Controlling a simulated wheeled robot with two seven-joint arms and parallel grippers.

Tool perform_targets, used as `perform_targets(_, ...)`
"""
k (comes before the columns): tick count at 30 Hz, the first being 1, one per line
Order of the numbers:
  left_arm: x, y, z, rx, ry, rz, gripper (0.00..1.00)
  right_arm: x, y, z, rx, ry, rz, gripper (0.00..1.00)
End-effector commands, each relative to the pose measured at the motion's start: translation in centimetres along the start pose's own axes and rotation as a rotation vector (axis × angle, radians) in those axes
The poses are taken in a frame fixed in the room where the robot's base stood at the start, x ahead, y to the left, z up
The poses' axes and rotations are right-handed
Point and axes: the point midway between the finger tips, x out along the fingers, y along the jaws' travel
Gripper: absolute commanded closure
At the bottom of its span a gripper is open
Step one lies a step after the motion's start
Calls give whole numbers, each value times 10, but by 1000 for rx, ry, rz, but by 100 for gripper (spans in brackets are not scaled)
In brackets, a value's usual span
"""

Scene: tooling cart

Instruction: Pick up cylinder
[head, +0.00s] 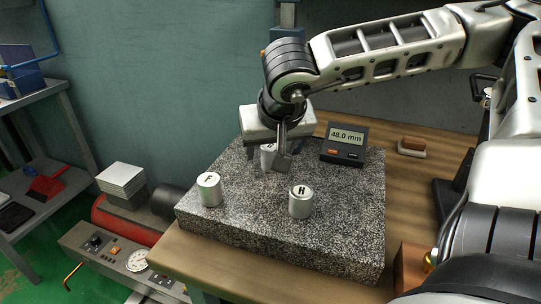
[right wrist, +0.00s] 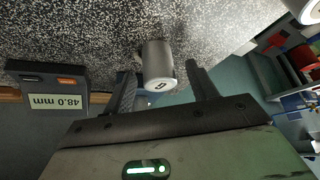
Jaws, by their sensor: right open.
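Three metal cylinders stand upright on the speckled granite block (head: 330,240). One marked F (head: 209,189) is at the left and one marked H (head: 300,201) is at the front. A third (head: 267,158) is farther back, partly hidden by my right gripper (head: 279,158); its letter is hard to read. In the right wrist view this third cylinder (right wrist: 157,62) shows between the two open fingers of the right gripper (right wrist: 160,82), with visible gaps on both sides. Another cylinder (right wrist: 305,10) is cut off at the top right corner there. My left gripper is not in view.
A gauge reading 48.0 mm (head: 345,144) stands at the back right of the block; it also shows in the right wrist view (right wrist: 50,92). A brown-topped brush or block (head: 411,147) lies on the wooden bench (head: 400,190). Shelves (head: 65,130) stand at the left.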

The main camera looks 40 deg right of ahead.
Motion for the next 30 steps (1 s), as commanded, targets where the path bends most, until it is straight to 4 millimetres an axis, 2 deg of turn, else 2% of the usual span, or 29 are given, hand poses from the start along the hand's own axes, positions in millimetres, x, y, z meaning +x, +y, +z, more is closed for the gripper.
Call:
perform_targets(2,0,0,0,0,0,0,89,0,0,0,0,0,0,45)
perform_targets(7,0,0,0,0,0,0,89,0,0,0,0,0,0,93)
perform_targets(20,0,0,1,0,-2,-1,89,-7,-3,0,-2,3,-2,93)
perform_targets(26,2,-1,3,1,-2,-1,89,-29,-15,7,-7,6,-2,93)
perform_targets(30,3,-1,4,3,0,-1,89,-54,-31,20,-9,8,0,93)
